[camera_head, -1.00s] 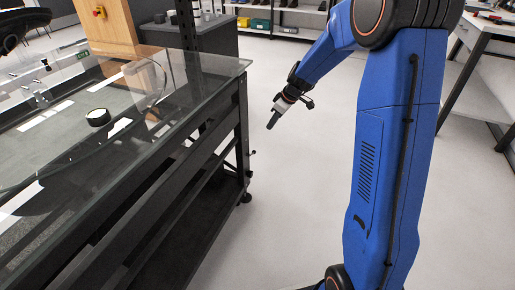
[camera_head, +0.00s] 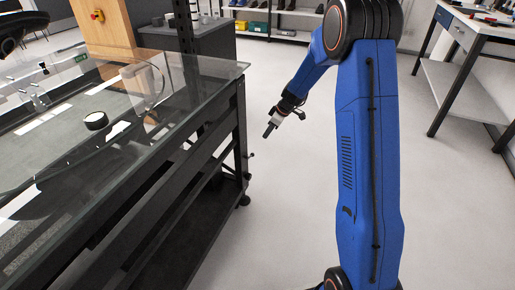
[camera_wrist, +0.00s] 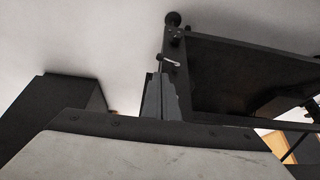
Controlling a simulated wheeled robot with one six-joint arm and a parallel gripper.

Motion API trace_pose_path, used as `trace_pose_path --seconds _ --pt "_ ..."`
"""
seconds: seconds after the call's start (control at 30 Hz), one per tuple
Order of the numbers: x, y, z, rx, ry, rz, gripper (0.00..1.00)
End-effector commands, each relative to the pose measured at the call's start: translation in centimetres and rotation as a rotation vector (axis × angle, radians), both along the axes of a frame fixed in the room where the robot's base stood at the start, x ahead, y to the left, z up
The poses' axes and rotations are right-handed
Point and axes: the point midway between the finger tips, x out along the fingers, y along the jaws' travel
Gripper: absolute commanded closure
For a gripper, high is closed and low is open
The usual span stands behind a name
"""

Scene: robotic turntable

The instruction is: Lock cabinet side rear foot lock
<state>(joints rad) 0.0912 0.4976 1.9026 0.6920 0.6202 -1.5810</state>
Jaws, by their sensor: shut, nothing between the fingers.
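The glass-topped turntable table (camera_head: 215,85) with a black frame stands at left in the head view. Its near right leg ends in a small round foot (camera_head: 244,200). A small dark knob-like part sticks out of that leg (camera_head: 250,155). My gripper (camera_head: 267,134) is shut and empty, points down and hangs to the right of the leg, apart from it. In the wrist view my gripper's fingers (camera_wrist: 155,78) point towards a small bright lever (camera_wrist: 169,61) on the frame, with a dark round foot (camera_wrist: 173,19) beyond. I cannot tell whether the lever is locked.
The frame's dark lower shelf (camera_wrist: 235,75) fills the right of the wrist view. A dark box-like shape (camera_wrist: 58,112) is at left there. A grey cabinet (camera_head: 205,42) stands behind the table. The floor between is clear.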

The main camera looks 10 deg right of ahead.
Motion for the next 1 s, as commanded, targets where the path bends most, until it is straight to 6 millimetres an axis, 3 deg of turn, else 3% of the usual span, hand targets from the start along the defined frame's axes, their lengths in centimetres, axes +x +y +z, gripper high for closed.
trace_pose_path --seconds 0.17,0.8,1.0 --pt "0.3 0.6 -1.3 0.002 0.003 0.000 1.00" --pt "2.9 4.2 -10.9 -0.001 0.003 0.001 1.00" --pt "3.4 4.8 -12.3 0.000 0.001 0.000 1.00"
